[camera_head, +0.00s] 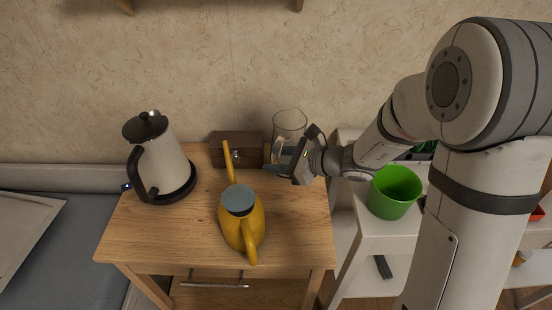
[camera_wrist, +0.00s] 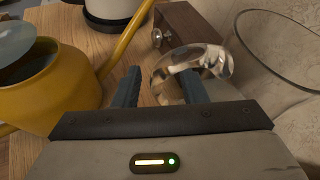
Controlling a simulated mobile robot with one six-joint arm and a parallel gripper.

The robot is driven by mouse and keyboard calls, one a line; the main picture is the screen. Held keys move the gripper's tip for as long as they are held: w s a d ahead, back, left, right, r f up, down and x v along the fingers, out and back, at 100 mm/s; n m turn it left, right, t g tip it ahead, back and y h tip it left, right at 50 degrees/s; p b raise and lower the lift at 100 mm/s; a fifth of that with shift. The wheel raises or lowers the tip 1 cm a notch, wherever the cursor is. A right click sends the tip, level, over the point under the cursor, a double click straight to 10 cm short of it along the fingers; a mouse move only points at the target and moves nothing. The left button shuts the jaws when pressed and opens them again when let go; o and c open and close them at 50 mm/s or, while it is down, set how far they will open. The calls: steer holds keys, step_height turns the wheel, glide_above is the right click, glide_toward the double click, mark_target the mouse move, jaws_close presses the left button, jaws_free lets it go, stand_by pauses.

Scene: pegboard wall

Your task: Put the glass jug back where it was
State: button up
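The clear glass jug (camera_head: 289,122) stands at the back right of the wooden table, with its lower part largely hidden behind my gripper. In the wrist view its round rim (camera_wrist: 291,88) shows at the right, and its thick glass handle (camera_wrist: 193,52) is just ahead of my fingers. My gripper (camera_head: 276,158) is at the jug's near side. In the wrist view my gripper (camera_wrist: 160,88) has its two dark fingers apart. Part of the handle shows between them and overlaps the right finger. I cannot tell whether they touch.
A white kettle (camera_head: 172,165) is at the left. A brown wooden box (camera_head: 236,140) is left of the jug. A green pot (camera_head: 395,192) stands on the white stand to the right.

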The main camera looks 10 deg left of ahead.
steer(key=shift+r, duration=0.15)
steer(key=p+v, duration=0.2)
steer(key=v, duration=1)
steer(key=s+d+n+g+h, duration=0.3)
steer(key=s+d+n+h, duration=0.3)
steer(key=s+n, duration=0.5)
steer(key=d+n+h, duration=0.2)
steer(key=d, duration=0.1)
steer(key=s+d+r+n+t+h, duration=0.1)
steer(key=d+n+h, duration=0.1)
steer(key=d, duration=0.2)
steer(key=s+d+n+t+h, duration=0.1)
steer(key=d+n+h, duration=0.2)
steer(key=d, duration=0.1)
steer(key=shift+s+d+r, duration=0.2)
steer(key=shift+d+r, duration=0.05)
steer(key=shift+r, duration=0.05)
